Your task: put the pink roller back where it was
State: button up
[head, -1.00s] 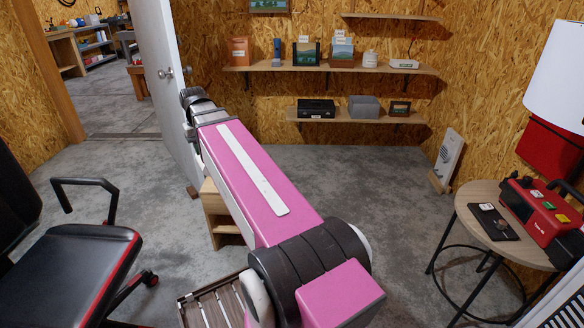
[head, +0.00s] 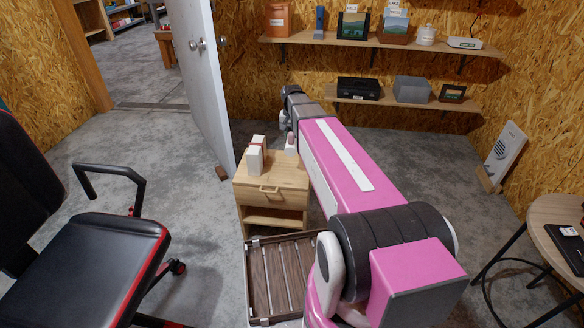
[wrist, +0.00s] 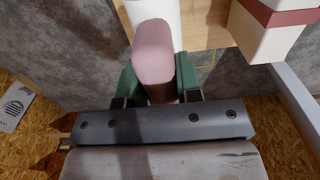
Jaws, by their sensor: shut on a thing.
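The pink roller (wrist: 153,52) is between the green fingers of my gripper (wrist: 156,72) in the wrist view, and the gripper is shut on it. A white cylindrical part (wrist: 152,14) shows beyond its pink end and looks like part of the roller. In the head view the roller (head: 291,143) is a small pink and white shape at the back right of the small wooden cabinet (head: 270,191), below my gripper (head: 284,122). Whether its lower end touches the cabinet top I cannot tell.
White boxes (head: 254,161) with a reddish band stand on the cabinet's left, close beside the roller; they also show in the wrist view (wrist: 262,38). A slatted crate (head: 249,290) is in front. An open door (head: 205,80) stands behind left, and an office chair (head: 90,250) is at left.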

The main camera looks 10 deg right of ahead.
jog(key=shift+a+f, duration=0.1)
jog(key=shift+f, duration=5.1)
jog(key=shift+f, duration=0.1)
jog(key=o, duration=0.9)
notch_tip(320, 180, up, 12)
jog(key=shift+f, duration=0.1)
jog(key=shift+s, duration=0.15)
jog(key=s+f+n, duration=0.1)
jog(key=s+f, duration=0.3)
jog(key=s, duration=0.6)
jog(key=s+f+n, duration=0.2)
jog(key=s+f, duration=0.2)
jog(key=s, duration=0.6)
jog(key=shift+s+f+n, duration=0.2)
jog(key=shift+s+n, duration=0.1)
jog(key=shift+s, duration=0.1)
